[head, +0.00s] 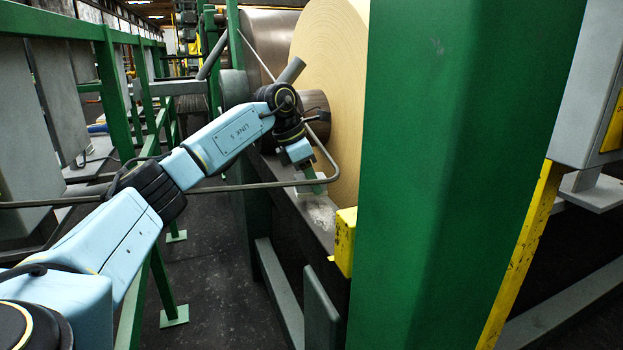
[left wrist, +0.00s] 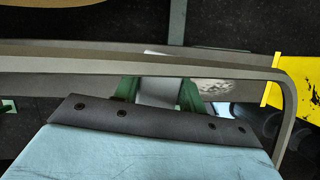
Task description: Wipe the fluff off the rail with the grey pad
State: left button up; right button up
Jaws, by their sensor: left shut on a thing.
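My left gripper (head: 313,186) reaches down over the grey rail (head: 283,190) beside the large cream roll. In the left wrist view its green fingers (left wrist: 158,94) are shut on the grey pad (left wrist: 157,90), which shows between them. In the head view the pad is hard to make out. The fluff (head: 322,212) is a whitish patch on the rail, just in front of the fingers. In the left wrist view the fluff (left wrist: 212,88) lies right of the fingers, partly hidden. I cannot tell whether the pad touches the rail. My right gripper is not in view.
A thin bent metal bar (head: 235,188) passes close by the gripper and crosses the left wrist view. A yellow block (head: 346,242) stands at the rail's near end. A broad green post (head: 450,170) blocks the right side. Green railings (head: 112,95) line the left; the dark floor between is open.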

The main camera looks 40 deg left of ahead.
pick_arm(q)
jog(key=shift+f+b, duration=0.3)
jog(key=shift+f, duration=0.75)
